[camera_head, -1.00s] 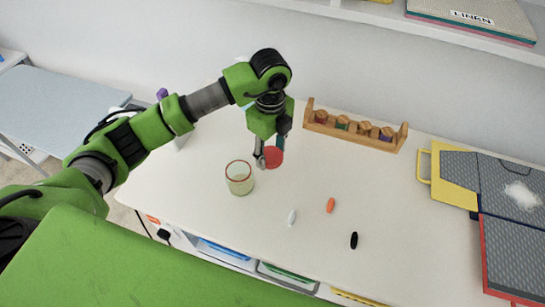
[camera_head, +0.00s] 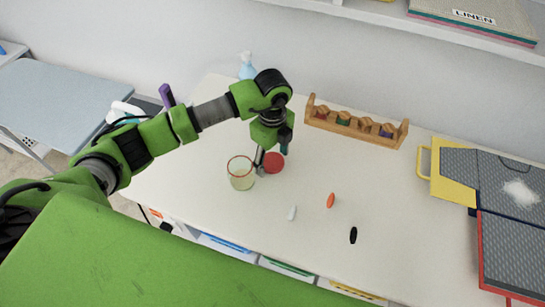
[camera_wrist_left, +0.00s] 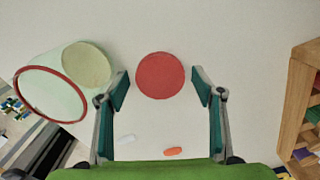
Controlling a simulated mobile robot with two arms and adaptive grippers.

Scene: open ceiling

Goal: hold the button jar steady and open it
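The button jar (camera_head: 241,178) is a clear, pale container with a red rim, standing upright on the white table; its top looks open. It also shows at the left of the left wrist view (camera_wrist_left: 52,97), apart from the fingers. A red round lid (camera_head: 274,163) appears to lie on the table just right of the jar. In the left wrist view the lid (camera_wrist_left: 160,75) is between the fingertips, with a gap on each side. My left gripper (camera_head: 271,160) is open above and around the lid, pointing down. My right gripper is not in view.
A wooden rack with several spools (camera_head: 355,125) stands behind. A white (camera_head: 292,212), an orange (camera_head: 331,200) and a black small piece (camera_head: 353,235) lie in front. A yellow-grey case (camera_head: 456,175) is at right, a spray bottle (camera_head: 247,66) at back left.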

